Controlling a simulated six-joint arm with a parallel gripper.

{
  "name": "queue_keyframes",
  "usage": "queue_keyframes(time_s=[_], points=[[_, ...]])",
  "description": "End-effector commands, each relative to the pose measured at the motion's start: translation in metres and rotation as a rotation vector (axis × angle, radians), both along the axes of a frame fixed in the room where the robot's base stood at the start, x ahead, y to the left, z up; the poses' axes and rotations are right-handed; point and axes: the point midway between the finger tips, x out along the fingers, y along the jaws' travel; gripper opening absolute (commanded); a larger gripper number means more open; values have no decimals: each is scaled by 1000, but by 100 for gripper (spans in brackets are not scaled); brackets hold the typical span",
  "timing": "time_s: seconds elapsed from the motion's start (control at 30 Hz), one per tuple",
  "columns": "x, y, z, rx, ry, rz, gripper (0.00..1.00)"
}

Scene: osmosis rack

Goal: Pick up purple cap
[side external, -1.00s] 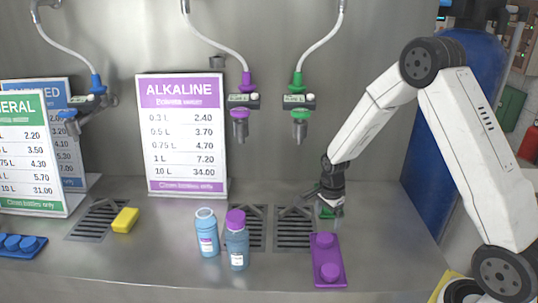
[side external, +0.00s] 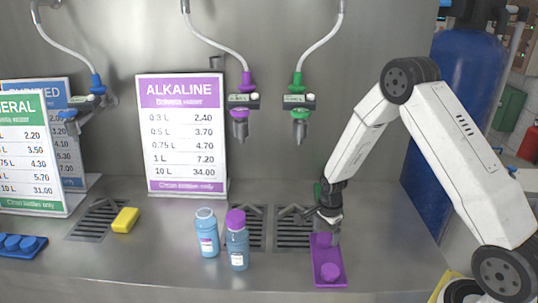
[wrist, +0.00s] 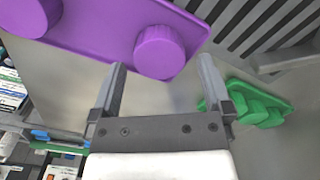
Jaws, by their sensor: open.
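A purple tray (side external: 329,257) lies at the front right of the counter and holds round purple caps. One purple cap (side external: 330,271) shows at its near end in the side view. In the wrist view another purple cap (wrist: 160,52) is just beyond and between my fingertips, on the purple tray (wrist: 95,28); a second cap (wrist: 28,14) is at the upper left. My gripper (wrist: 161,66) is open and empty. In the side view my gripper (side external: 328,224) is at the tray's far end and partly hides the cap there.
A blue bottle with a purple cap (side external: 237,246) and an uncapped bottle (side external: 206,235) stand left of the tray. A green tray with green caps (wrist: 257,103) lies right of my gripper in the wrist view. Taps (side external: 300,115) hang above drain grates (side external: 290,228).

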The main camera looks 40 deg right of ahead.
Motion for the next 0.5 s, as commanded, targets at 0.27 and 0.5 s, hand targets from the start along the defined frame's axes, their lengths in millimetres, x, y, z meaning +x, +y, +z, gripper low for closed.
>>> queue_keyframes(time_s=[0.27,0.5], points=[[0,0,-13,0,-1,0,100],[0,0,-13,0,-1,0,100]])
